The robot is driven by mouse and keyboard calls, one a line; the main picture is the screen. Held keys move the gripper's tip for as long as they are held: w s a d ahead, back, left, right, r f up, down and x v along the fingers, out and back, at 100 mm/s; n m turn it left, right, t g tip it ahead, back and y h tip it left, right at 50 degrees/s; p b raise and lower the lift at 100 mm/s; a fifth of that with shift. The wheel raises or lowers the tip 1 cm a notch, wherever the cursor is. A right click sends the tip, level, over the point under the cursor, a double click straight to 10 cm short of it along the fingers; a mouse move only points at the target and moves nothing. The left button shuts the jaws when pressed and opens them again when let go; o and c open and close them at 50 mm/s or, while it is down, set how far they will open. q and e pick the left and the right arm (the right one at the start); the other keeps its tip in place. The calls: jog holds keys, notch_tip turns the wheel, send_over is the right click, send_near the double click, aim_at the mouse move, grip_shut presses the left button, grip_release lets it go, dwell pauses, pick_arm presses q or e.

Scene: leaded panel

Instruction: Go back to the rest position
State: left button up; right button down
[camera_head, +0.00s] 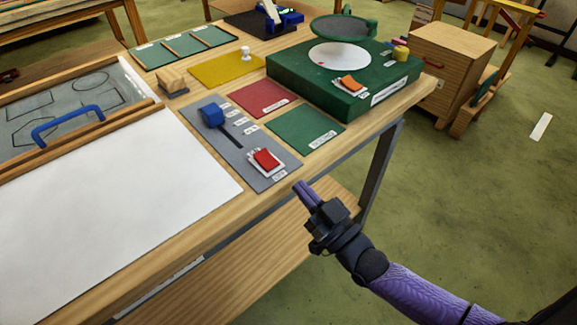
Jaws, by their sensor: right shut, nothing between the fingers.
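My right gripper (306,195) is in the lower middle of the head view, at the end of my purple arm that comes in from the lower right. Its purple fingers are shut together with nothing between them. It is just off the front edge of the wooden workbench (215,226), close to the red rocker switch (266,160) on the grey control panel (226,128). It looks apart from the switch. My left gripper is not in the view.
A green box (300,80) with a white disc stands at the back right of the bench. A white sheet (110,220) and a blue-handled tray (65,125) lie at left. A lower shelf (255,265) is below. Open floor (470,200) lies to the right.

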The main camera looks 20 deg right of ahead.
jog(key=s+d+f+g+h, duration=0.15)
jog(key=s+f+g, duration=0.3)
jog(key=f, duration=0.45)
jog(key=s+d+f+m+g+h, duration=0.1)
jog(key=s+f+g+h, duration=0.15)
jog(key=s+f, duration=0.45)
jog(key=s+d+f+g+h, duration=0.2)
jog(key=s+f+g, duration=0.15)
jog(key=f, duration=0.75)
jog(key=s+f+g, duration=0.4)
jog(key=s, duration=0.7)
jog(key=s+a+f+g+h, duration=0.1)
jog(key=s+f+g, duration=0.4)
jog(key=s, duration=0.6)
jog(key=shift+s+h, duration=0.15)
jog(key=shift+h, duration=0.15)
jog(key=shift+f+g, duration=0.1)
jog(key=shift+g, duration=0.15)
